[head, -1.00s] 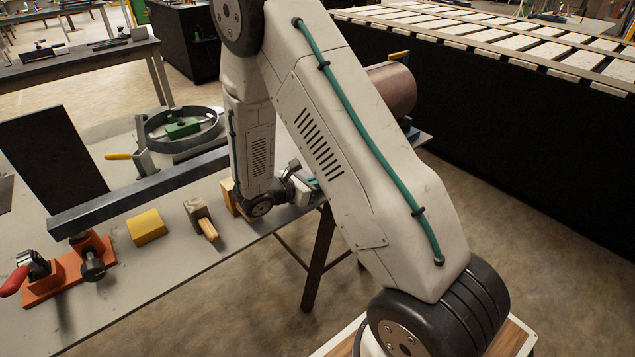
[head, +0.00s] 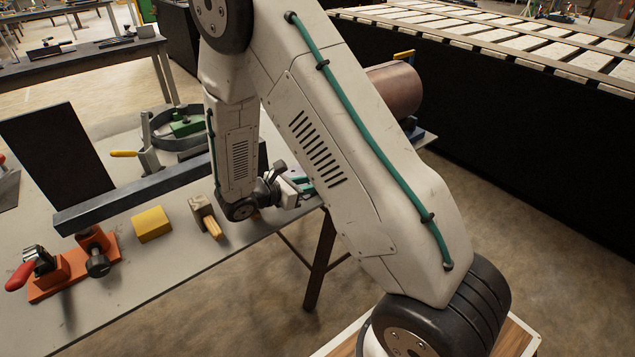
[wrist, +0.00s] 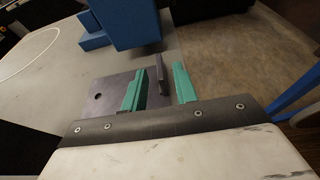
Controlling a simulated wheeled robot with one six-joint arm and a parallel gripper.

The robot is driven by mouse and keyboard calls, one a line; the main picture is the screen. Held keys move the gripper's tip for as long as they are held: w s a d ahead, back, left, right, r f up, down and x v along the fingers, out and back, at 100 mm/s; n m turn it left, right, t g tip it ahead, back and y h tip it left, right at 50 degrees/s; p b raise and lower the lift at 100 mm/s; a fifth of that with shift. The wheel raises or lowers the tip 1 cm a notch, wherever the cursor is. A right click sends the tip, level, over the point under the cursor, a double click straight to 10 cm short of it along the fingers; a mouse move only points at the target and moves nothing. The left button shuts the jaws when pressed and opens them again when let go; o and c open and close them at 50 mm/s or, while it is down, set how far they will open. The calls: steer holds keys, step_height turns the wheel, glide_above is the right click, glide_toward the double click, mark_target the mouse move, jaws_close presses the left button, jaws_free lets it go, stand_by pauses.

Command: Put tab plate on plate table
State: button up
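The tab plate (wrist: 112,90) is a flat dark grey plate with a round hole, lying on the grey bench top near its edge in the wrist view. A short upright tab (wrist: 162,74) stands at its right side. My gripper (wrist: 158,84) has two teal fingers, open, one on each side of the tab, with gaps showing; contact is not visible. In the head view my gripper (head: 304,184) is low at the bench's right edge, and the tab plate cannot be made out behind my arm. I cannot tell which surface is the plate table.
Blue blocks (wrist: 134,22) stand just beyond the plate. The bench (head: 190,262) also holds a steel beam (head: 130,196), a yellow block (head: 152,225), an orange fixture (head: 75,268) and a ring (head: 160,128). A copper-coloured cylinder (head: 393,88) sits at its far end.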

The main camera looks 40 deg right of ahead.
steer(key=shift+v, duration=0.85)
steer(key=s+r+m+g+y, duration=0.4)
steer(key=s+r+m+y, duration=0.2)
steer(key=s+r+m, duration=0.8)
steer(key=s+a+r+m+t+y, duration=0.4)
steer(key=s+a+r+y, duration=0.4)
steer(key=s, duration=0.5)
step_height(320, 180, up, 2)
steer(key=shift+a+t+y, duration=0.3)
steer(key=shift+a+t, duration=0.1)
steer(key=shift+a, duration=0.55)
